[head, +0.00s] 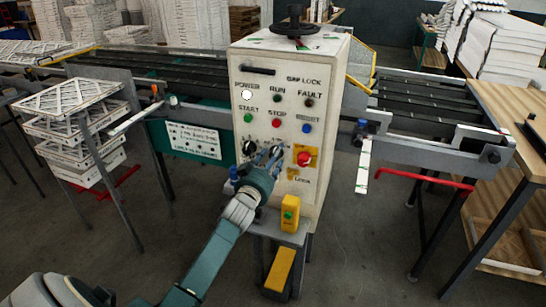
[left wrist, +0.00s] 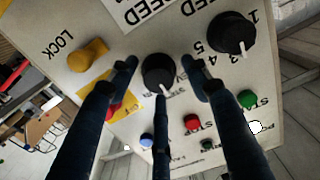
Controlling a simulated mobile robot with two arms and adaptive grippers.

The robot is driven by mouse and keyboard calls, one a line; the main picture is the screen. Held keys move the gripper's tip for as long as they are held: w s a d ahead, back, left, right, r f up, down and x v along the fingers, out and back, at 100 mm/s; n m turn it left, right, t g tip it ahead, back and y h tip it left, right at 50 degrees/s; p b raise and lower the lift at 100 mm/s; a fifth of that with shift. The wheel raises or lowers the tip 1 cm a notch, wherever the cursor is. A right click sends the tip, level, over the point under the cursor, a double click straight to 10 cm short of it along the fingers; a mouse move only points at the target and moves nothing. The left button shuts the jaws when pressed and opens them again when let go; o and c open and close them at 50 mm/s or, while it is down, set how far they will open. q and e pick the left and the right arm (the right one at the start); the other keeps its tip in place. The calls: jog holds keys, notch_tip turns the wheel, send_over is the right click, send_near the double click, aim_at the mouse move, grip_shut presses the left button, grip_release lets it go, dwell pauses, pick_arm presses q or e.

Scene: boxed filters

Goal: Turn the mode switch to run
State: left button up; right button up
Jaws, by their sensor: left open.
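A black knob with a white pointer line (left wrist: 157,70), which looks like the mode switch, is on the cabinet's cream front panel. In the left wrist view it sits between the spread fingers of my open left gripper (left wrist: 160,75). I cannot tell whether the fingers touch it. Its pointer aims toward the bottom of that picture; its position labels are partly hidden by the fingers. In the head view my left gripper (head: 268,157) is at the lower panel and covers much of this knob. My right gripper is not in view.
A black numbered speed knob (left wrist: 232,33), a yellow lock knob (left wrist: 88,55) and a red emergency button (head: 304,158) are close by. Above are the green start (head: 248,117), red stop (head: 276,123) and blue reset (head: 306,128) buttons. A yellow box (head: 290,213) stands below.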

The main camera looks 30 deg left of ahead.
pick_arm(q)
jog(key=shift+r, duration=0.1)
jog(key=c, duration=1.1)
jog(key=shift+c, duration=0.2)
